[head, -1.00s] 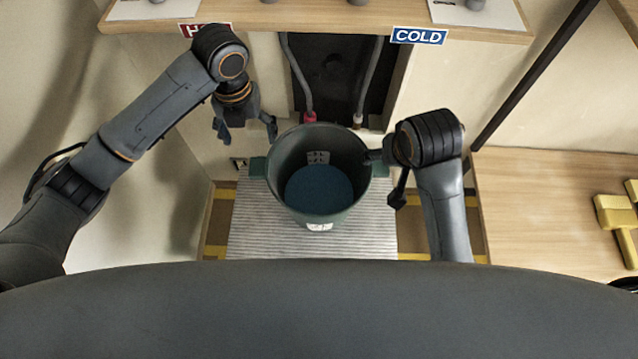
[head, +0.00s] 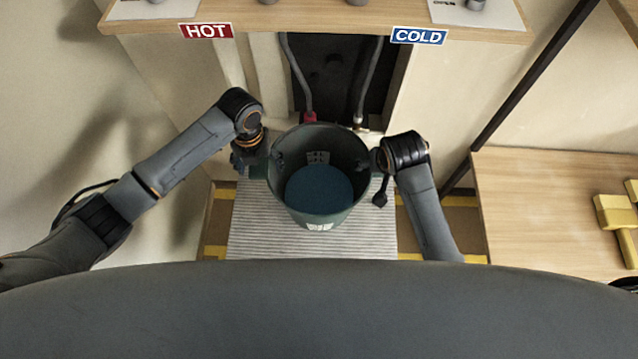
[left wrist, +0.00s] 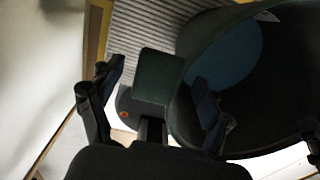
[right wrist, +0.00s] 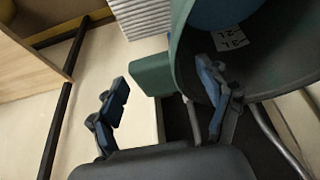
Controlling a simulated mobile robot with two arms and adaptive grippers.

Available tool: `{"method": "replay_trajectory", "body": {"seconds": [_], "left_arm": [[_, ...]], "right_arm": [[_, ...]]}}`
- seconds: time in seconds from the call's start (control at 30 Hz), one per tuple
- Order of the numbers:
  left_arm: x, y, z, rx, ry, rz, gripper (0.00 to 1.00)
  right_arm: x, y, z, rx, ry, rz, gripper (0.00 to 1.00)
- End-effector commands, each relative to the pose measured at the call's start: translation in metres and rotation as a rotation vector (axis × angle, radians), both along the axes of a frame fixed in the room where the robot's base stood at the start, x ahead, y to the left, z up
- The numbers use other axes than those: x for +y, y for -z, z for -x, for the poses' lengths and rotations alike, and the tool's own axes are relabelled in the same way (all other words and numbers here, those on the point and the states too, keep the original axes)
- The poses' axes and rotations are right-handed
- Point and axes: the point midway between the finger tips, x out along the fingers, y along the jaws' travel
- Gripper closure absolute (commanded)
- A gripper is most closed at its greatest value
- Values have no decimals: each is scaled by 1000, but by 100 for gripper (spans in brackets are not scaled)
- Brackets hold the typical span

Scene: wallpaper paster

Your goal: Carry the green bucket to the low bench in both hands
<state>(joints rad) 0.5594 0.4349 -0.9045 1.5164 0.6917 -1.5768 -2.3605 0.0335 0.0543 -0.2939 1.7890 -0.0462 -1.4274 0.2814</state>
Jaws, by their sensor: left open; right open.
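The green bucket (head: 316,217) stands upright on the striped mat, with blue liquid (head: 319,189) inside. My left gripper (head: 262,160) is at its left handle; in the left wrist view the open fingers (left wrist: 155,98) are either side of the green handle block (left wrist: 158,76), one finger inside the bucket rim. My right gripper (head: 381,170) is at the right side. In the right wrist view its open fingers (right wrist: 165,95) straddle the other handle block (right wrist: 152,74), one inside the rim. Neither is closed on a handle.
The striped mat (head: 250,235) lies on a floor with yellow stripes. A shelf with HOT (head: 207,31) and COLD (head: 419,37) labels overhangs behind. Hoses (head: 369,85) hang behind the bucket.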

Motion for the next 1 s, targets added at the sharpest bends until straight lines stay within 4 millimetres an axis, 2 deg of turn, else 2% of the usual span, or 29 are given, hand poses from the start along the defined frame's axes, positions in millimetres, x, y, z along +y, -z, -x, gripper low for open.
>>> {"method": "replay_trajectory", "body": {"seconds": [0.33, 0.7, 0.73, 1.0], "left_arm": [[0, 3, 0, 0, 0, 1, 21], [0, 3, 0, 0, 0, 0, 97], [0, 3, 0, 0, 0, 0, 100], [0, 0, -2, -4, 0, 2, 100]], "right_arm": [[0, 3, -1, 0, 0, -1, 22], [0, 3, -1, 0, 0, -1, 97], [0, 3, -1, 0, 0, -1, 100], [1, 0, -2, -6, -1, -2, 100]]}}
